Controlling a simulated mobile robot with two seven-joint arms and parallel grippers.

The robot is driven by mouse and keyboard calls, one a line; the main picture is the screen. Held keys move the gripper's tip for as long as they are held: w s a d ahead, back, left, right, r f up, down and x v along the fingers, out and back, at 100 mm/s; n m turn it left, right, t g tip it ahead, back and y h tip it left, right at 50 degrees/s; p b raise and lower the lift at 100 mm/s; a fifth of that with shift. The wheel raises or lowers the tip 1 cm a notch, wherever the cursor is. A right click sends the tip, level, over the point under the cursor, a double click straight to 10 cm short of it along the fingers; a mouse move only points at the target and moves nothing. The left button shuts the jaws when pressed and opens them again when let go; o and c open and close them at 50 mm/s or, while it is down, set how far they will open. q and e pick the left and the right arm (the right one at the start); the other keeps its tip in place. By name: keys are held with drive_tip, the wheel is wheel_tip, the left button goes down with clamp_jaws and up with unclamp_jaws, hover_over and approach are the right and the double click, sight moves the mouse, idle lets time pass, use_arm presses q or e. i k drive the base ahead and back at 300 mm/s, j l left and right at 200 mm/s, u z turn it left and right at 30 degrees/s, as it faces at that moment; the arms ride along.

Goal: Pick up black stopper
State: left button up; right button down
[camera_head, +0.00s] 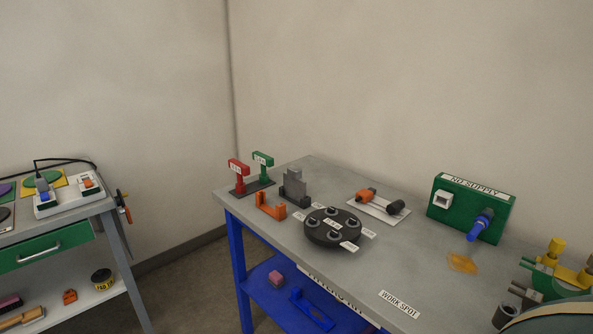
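I cannot tell for sure which thing is the black stopper. A round black disc (323,234) on the grey workbench carries several small dark pieces and white labels. A dark cylindrical piece (396,207) lies on a white plate at the back, beside an orange piece (366,195). A dark, hollow-looking cylinder (504,317) shows at the lower right edge. Neither of my grippers is in view.
The grey workbench (440,270) bears a red and green stand (252,175), an orange bracket (270,207), a grey block (295,188) and a green supply box (470,207). Yellow and green parts (553,262) crowd the right. A second table (70,215) stands left. Bench around "WORK SPOT" is clear.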

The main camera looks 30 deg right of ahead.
sight(394, 208)
drive_tip(key=i+z, duration=0.15)
drive_tip(key=z, duration=0.35)
drive_tip(key=i+j+z, duration=0.15)
drive_tip(key=z, duration=0.3)
drive_tip(key=i+j+z, duration=0.15)
drive_tip(key=z, duration=0.35)
drive_tip(key=j+z, duration=0.3)
drive_tip(key=z, duration=0.2)
drive_tip(key=i+j+z, duration=0.1)
drive_tip(key=j+z, duration=0.2)
drive_tip(key=z, duration=0.2)
drive_tip(key=j+z, duration=0.25)
drive_tip(key=z, duration=0.2)
